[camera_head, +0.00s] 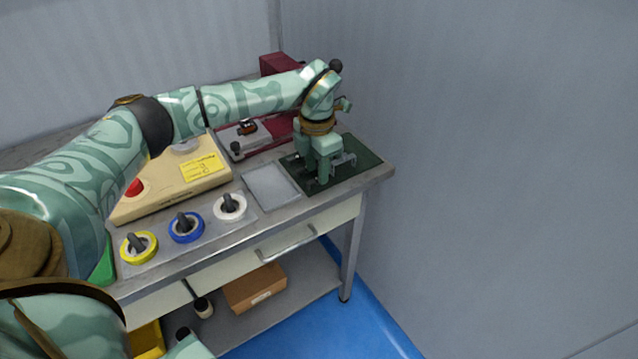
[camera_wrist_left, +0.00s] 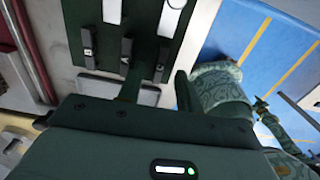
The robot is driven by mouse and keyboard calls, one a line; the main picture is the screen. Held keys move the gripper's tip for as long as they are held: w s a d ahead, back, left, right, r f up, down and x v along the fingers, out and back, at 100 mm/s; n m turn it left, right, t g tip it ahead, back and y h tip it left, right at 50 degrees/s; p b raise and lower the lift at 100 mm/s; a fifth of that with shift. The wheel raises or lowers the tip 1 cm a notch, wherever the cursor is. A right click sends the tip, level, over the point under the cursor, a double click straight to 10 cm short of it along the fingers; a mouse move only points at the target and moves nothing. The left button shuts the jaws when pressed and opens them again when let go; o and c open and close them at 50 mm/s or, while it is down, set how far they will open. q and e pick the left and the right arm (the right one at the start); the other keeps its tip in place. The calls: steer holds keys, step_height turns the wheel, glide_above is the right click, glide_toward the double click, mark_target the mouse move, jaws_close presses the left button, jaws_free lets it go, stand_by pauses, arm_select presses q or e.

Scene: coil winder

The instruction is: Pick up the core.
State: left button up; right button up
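My left gripper (camera_head: 317,174) points down over the dark green mat (camera_head: 363,170) at the right end of the bench. In the left wrist view its two fingers (camera_wrist_left: 158,92) are apart, so it is open. Grey pieces with upright legs lie on the mat; one piece (camera_head: 344,160), which looks like a core, shows just right of the fingers. In the wrist view, dark grey blocks (camera_wrist_left: 89,42) stand on the mat near the fingertips. I cannot tell whether the fingers touch any of them. My right gripper is not in view.
A grey tray (camera_head: 270,186) lies left of the mat. A beige box (camera_head: 150,202) with a red button and a dark red machine (camera_head: 277,64) stand behind. A cardboard box (camera_head: 255,287) sits on the lower shelf.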

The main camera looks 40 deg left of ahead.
arm_select(q)
step_height(320, 180, down, 3)
steer(key=shift+r, duration=0.4)
jaws_close()
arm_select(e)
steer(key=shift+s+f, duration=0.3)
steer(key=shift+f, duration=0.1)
arm_select(q)
steer(key=shift+r, duration=0.1)
steer(key=shift+r, duration=0.25)
step_height(320, 180, up, 3)
steer(key=shift+f+p, duration=0.15)
steer(key=shift+p, duration=0.65)
steer(key=s+d+r+p, duration=0.2)
steer(key=s+r+p, duration=0.1)
steer(key=s, duration=0.3)
steer(key=s+d+r+p, duration=0.2)
steer(key=s+d+r, duration=0.1)
steer(key=s+r, duration=0.3)
steer(key=shift+s+d+r+p, duration=0.2)
steer(key=shift+s+r+p, duration=0.1)
steer(key=shift+s+p, duration=0.15)
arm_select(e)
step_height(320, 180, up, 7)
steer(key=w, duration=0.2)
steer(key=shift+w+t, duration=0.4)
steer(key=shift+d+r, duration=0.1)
